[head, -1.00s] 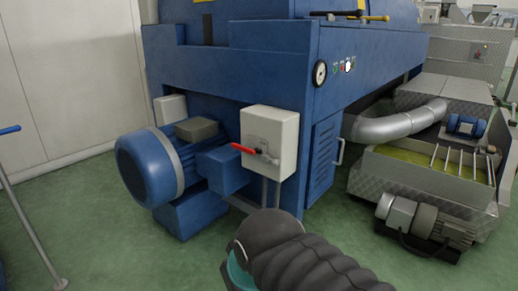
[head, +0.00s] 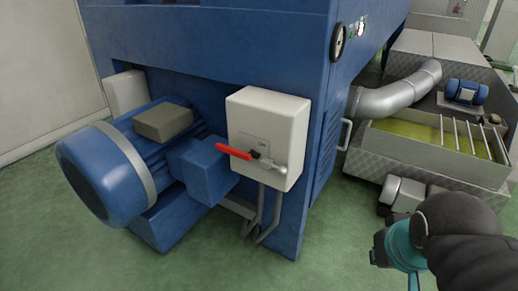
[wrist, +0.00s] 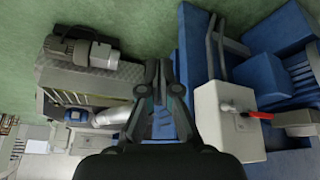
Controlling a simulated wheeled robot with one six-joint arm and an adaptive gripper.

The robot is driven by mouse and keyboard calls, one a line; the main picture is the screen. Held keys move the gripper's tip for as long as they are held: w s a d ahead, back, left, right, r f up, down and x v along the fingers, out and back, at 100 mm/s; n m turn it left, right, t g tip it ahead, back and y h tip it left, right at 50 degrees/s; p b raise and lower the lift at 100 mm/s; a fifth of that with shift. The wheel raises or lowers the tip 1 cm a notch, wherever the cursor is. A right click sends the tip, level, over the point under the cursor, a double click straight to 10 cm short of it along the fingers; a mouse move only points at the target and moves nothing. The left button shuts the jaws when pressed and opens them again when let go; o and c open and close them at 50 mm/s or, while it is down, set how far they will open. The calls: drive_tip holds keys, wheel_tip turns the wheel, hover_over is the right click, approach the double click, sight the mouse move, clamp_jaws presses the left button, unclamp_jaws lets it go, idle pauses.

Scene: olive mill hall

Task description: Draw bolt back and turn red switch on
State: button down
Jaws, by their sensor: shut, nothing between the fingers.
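A pale switch box (head: 262,112) is fixed to the corner of the blue machine. The red switch handle (head: 233,152) points left from its front, tilted slightly up at its tip. A small silver bolt (head: 274,166) sits just right of the handle's dark pivot; its exact position is too small to tell. In the wrist view, the picture is turned over, and the box (wrist: 215,130), red handle (wrist: 260,115) and bolt (wrist: 228,107) are at the right. My gripper (wrist: 160,75) is shut and empty, apart from the box. In the head view, only part of my arm shows at lower right.
A blue motor (head: 105,170) stands left of the box. Grey conduits (head: 265,215) run down below it. A door handle (head: 346,133) and a silver pipe (head: 400,95) are to the right. Green floor (head: 330,255) is clear in front.

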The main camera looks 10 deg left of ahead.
sight(237, 151)
drive_tip(key=w+a+f+n+g+h+b, duration=0.1)
drive_tip(key=w+a+f+n+h+b, duration=0.2)
drive_tip(key=w+n, duration=0.4)
drive_tip(key=w+f+n+g+h+b, duration=0.1)
drive_tip(key=w+f+n+h+b, duration=0.15)
drive_tip(key=w+n+h, duration=0.35)
drive_tip(key=w+a+f+n+t+h+b, duration=0.1)
drive_tip(key=w+a+n+t, duration=0.25)
drive_tip(key=a, duration=0.35)
drive_tip(key=w+a+f+n+t+h, duration=0.1)
drive_tip(key=w+a+n+t, duration=0.25)
drive_tip(key=w+a, duration=0.2)
drive_tip(key=a+f+n+t+y+b, duration=0.1)
drive_tip(key=a+f+n+t+y, duration=0.3)
drive_tip(key=a, duration=0.8)
drive_tip(key=a+f+n+t+h+b, duration=0.15)
drive_tip(key=a+n+t, duration=0.45)
drive_tip(key=a, duration=0.7)
drive_tip(key=shift+n+g+y, duration=0.25)
drive_tip(key=shift+n+g, duration=0.15)
drive_tip(key=shift+g, duration=0.1)
drive_tip(key=x, duration=0.6)
drive_tip(key=b+x, duration=0.1)
drive_tip(key=x, duration=0.2)
drive_tip(key=shift+s+d+r, duration=0.1)
drive_tip(key=shift+d+r, duration=0.15)
drive_tip(key=shift+r, duration=2.15)
